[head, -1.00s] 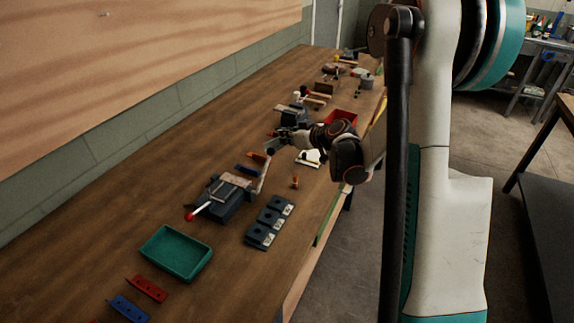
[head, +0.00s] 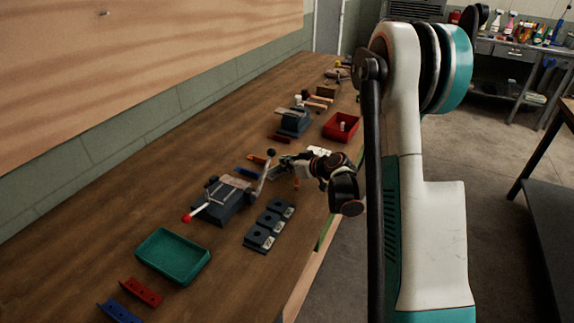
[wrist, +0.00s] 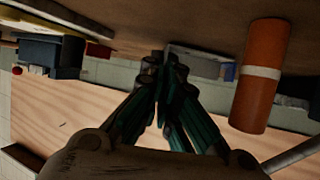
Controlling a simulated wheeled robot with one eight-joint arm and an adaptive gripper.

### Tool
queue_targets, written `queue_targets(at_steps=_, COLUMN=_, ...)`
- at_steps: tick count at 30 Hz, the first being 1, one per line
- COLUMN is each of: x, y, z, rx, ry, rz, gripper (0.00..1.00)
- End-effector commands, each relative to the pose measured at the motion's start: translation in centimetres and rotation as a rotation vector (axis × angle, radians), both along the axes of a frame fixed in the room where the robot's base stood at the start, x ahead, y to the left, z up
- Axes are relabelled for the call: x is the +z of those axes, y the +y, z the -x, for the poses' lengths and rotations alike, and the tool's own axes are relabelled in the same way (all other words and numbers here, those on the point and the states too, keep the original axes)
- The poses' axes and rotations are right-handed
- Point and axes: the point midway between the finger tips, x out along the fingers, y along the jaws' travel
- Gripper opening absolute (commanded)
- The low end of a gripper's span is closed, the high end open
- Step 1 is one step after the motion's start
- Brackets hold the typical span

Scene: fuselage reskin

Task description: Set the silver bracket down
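My gripper (head: 285,165) is low over the workbench (head: 150,185), just right of the grey lever at the fixture's far end. In the wrist view its dark fingers (wrist: 165,70) are drawn together. A flat grey piece, which looks like the silver bracket (wrist: 205,62), shows at the fingertips and reaches to the right; it shows small in the head view (head: 276,173). The fingers appear shut on it, with the grip point partly hidden. I cannot tell whether the bracket touches the bench.
An orange cylinder (wrist: 262,75) stands close beside my gripper. The dark clamp fixture (head: 228,205), with a red-knobbed lever, and the dark blocks (head: 268,225) are nearer. A green tray (head: 173,257) lies in front. A red bin (head: 341,126) and blue vise (head: 293,122) stand farther back.

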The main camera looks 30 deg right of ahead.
Motion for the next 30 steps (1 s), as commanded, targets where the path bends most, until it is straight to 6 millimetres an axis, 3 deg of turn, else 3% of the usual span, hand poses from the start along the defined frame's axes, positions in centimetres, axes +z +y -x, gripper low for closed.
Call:
queue_targets(at_steps=5, x=-0.4, y=0.0, z=0.0, rx=0.0, ry=0.0, rz=0.0, gripper=0.0)
queue_targets(at_steps=8, x=-0.2, y=0.0, z=0.0, rx=0.0, ry=0.0, rz=0.0, gripper=0.24)
queue_targets(at_steps=21, x=0.2, y=0.0, z=0.0, rx=0.0, ry=0.0, rz=0.0, gripper=0.25)
queue_targets(at_steps=30, x=2.7, y=-1.5, z=4.8, rx=-0.004, ry=0.0, rz=-0.001, gripper=0.25)
